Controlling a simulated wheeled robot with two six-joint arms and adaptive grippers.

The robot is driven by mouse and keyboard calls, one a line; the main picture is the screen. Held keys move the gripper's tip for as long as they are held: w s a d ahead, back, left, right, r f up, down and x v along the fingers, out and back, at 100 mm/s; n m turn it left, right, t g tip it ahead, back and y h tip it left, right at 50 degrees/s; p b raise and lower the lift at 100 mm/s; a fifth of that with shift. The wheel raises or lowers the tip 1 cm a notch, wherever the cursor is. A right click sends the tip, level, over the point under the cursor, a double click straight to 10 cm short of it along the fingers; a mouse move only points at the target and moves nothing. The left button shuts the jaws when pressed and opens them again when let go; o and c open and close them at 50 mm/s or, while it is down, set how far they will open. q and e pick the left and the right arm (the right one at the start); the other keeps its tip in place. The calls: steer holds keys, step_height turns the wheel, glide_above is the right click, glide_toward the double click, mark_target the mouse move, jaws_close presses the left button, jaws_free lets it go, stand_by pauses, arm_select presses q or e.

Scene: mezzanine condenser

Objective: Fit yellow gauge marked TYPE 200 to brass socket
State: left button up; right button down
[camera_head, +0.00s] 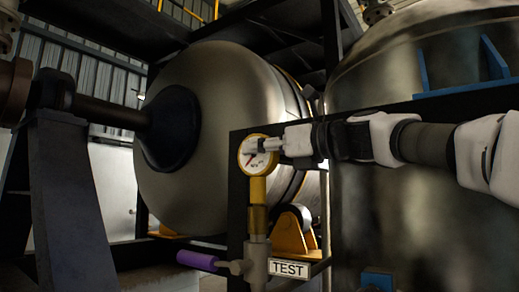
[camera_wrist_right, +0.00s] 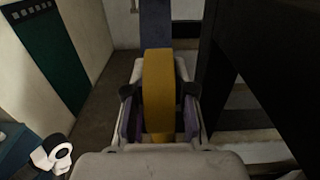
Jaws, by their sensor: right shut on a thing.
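The yellow gauge (camera_head: 245,160) has a white round dial and a yellow stem that points down. The text on its dial is too small to read. My right gripper (camera_head: 268,144) reaches in from the right and is shut on the gauge's round body. In the right wrist view the gauge (camera_wrist_right: 158,85) shows edge-on between the two fingers of the right gripper (camera_wrist_right: 160,125). The brass socket (camera_head: 257,222) stands upright directly below the stem, in line with it. The stem's lower end meets the socket's top; how deep it sits cannot be told. My left gripper is not in view.
Below the socket is a grey valve (camera_head: 257,262) with a purple handle (camera_head: 197,260) to the left and a TEST plate (camera_head: 288,268) to the right. A dark frame post (camera_head: 237,205) stands close behind. Large metal tanks (camera_head: 215,90) fill the background.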

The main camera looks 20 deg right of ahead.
steer(key=shift+f, duration=0.25)
steer(key=c, duration=0.9)
jaws_free()
